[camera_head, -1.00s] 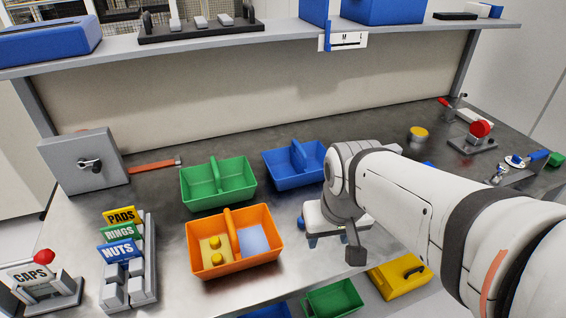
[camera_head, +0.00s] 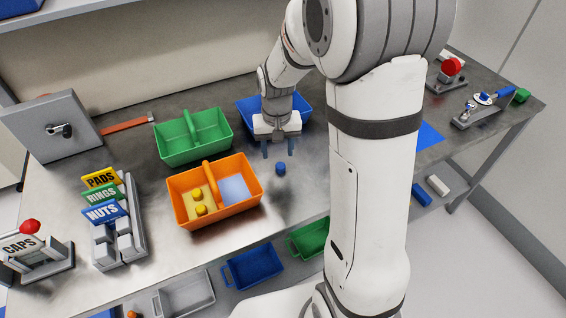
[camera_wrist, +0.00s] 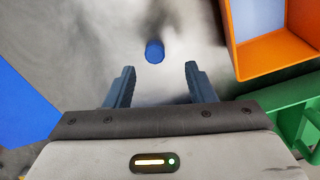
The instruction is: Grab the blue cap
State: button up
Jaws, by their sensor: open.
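The blue cap (camera_head: 281,168) is a small blue cylinder on the metal table, right of the orange bin. My gripper (camera_head: 278,148) is above the table, close to the cap and in front of the blue bin, fingers pointing down. In the wrist view the cap (camera_wrist: 154,51) lies ahead of the fingertips, roughly between their lines. My gripper (camera_wrist: 160,75) is open there, with nothing between its fingers. I cannot tell its exact height above the cap.
The orange bin (camera_head: 177,187) holds yellow pieces and stands left of the cap. The green bin (camera_head: 180,149) and blue bin (camera_head: 246,107) stand behind. A CAPS dispenser (camera_head: 44,265) and a rack of labelled signs (camera_head: 133,235) are at left. Bare table surrounds the cap.

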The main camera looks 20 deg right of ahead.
aim_at(280, 164)
jog(key=f, duration=0.5)
jog(key=shift+d+f, duration=0.3)
jog(key=shift+f, duration=0.05)
jog(key=c, duration=1.1)
